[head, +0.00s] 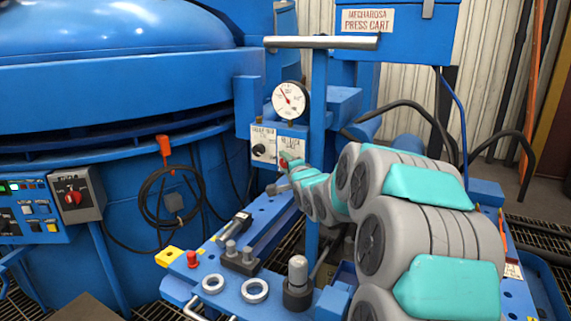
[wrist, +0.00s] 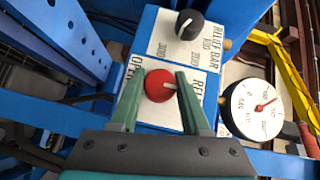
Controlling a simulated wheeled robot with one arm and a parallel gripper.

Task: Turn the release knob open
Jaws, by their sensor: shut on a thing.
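The red release knob (wrist: 160,86) sits on a white label plate on the blue valve block in the wrist view. A pale pointer mark on its face points to the right there. My gripper (wrist: 158,75) has its two green fingers on either side of the knob, shut on it. The word OPEN shows at the plate's left edge, while the RELEASE lettering is partly covered by a finger. In the head view, a bit of the red knob (head: 283,162) shows beside my gripper (head: 286,166), and my arm hides part of the plate.
A black relief knob (wrist: 189,25) is beside the red one. A round pressure gauge (head: 290,100) stands above the block, close to a blue upright with a grey crossbar (head: 320,42). The cart deck (head: 225,262) carries rings and fittings. A blue furnace (head: 120,90) fills the left.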

